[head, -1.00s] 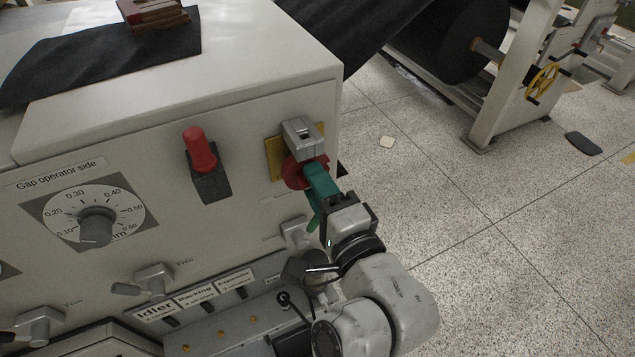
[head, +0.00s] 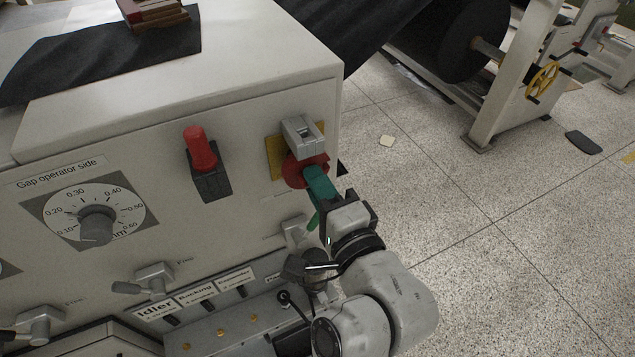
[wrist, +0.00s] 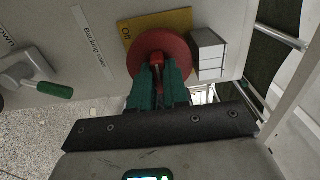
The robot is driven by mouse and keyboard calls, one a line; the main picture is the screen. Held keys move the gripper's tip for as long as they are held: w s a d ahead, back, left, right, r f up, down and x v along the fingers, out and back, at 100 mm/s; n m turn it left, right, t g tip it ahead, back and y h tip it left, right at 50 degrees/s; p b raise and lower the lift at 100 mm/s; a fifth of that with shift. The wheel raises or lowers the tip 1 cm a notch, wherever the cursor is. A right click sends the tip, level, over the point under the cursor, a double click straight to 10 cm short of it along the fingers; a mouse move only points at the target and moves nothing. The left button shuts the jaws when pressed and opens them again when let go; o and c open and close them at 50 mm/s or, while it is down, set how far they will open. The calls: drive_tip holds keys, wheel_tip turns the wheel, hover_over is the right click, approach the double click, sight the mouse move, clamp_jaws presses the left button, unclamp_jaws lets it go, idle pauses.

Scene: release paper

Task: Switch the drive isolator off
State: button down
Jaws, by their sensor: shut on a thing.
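The drive isolator is a round red rotary switch (head: 296,172) on a yellow plate (head: 273,158), at the right end of the cabinet's front face. In the wrist view the red disc (wrist: 150,55) has a red handle (wrist: 158,72) standing out from it, and the yellow plate bears the word "Off" (wrist: 127,32). My gripper (head: 318,181) has green fingers, which also show in the wrist view (wrist: 158,82). They are shut on the red handle, one on each side. The fingers hide part of the handle and disc.
A grey block (head: 301,135) sits just above the isolator, close to my fingers. A red-topped lever (head: 201,155), a gap dial (head: 97,222) and several small handles are on the panel to the left.

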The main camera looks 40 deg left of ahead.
drive_tip(key=shift+f, duration=0.1)
drive_tip(key=shift+n+b, duration=3.7)
drive_tip(key=shift+n, duration=5.2)
drive_tip(key=c, duration=1.1)
unclamp_jaws()
drive_tip(key=b+v, duration=0.1)
drive_tip(key=v, duration=0.9)
drive_tip(key=shift+s+d, duration=0.15)
drive_tip(key=shift+d, duration=0.2)
